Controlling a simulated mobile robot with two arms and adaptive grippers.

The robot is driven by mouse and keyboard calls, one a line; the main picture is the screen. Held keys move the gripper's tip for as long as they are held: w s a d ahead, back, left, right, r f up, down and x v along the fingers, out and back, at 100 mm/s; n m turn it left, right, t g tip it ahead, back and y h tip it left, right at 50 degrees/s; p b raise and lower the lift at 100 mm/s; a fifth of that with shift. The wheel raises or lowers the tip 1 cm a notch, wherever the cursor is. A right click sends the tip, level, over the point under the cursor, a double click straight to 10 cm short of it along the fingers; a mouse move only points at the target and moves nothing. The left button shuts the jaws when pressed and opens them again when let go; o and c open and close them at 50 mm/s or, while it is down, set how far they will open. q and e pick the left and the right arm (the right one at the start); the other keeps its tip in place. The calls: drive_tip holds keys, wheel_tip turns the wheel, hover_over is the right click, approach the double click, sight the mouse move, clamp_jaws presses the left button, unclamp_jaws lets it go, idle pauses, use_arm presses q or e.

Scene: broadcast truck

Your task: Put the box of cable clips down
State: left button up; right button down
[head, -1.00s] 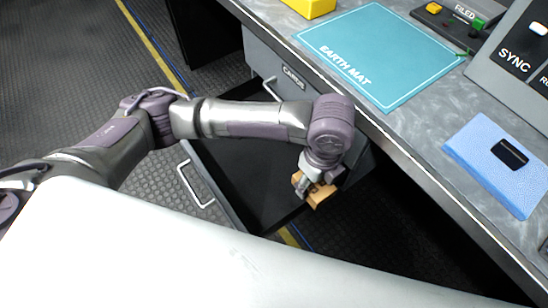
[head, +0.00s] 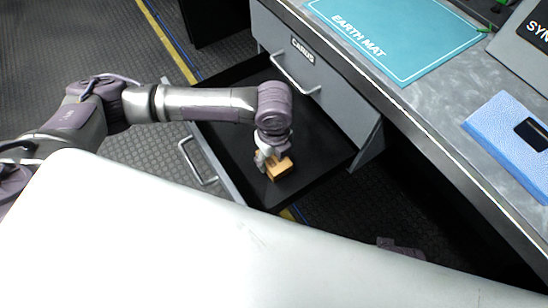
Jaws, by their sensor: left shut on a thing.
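The box of cable clips (head: 281,171) is a small orange-tan box. My left gripper (head: 271,162) is shut on it and hides part of it. In the picture the box lies over the dark floor of the open lower drawer (head: 315,147), near the drawer's front right part. I cannot tell whether it touches the drawer floor. A small part at the lower right (head: 400,247) looks like my right arm; its gripper's fingers do not show.
A shut drawer labelled CARDS (head: 305,55) sits above the open one. The counter carries a teal earth mat (head: 400,35) and a blue pad (head: 510,130) with a black patch. The open drawer's handle (head: 197,163) faces left. The drawer floor around the box looks clear.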

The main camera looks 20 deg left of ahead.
sight(274, 158)
use_arm(q)
drive_tip(key=shift+f, duration=0.15)
use_arm(e)
drive_tip(key=shift+r, duration=0.25)
use_arm(q)
drive_tip(key=shift+f, duration=0.15)
use_arm(e)
drive_tip(key=shift+f, duration=0.1)
use_arm(q)
drive_tip(key=o, duration=1.2)
wheel_tip(274, 158, up, 12)
drive_tip(key=p, duration=0.3)
use_arm(e)
drive_tip(key=s+f, duration=0.3)
drive_tip(key=f, duration=0.6)
drive_tip(key=shift+s+d+f+g, duration=0.2)
drive_tip(key=shift+s+f+g, duration=0.05)
drive_tip(key=shift+f+g, duration=0.05)
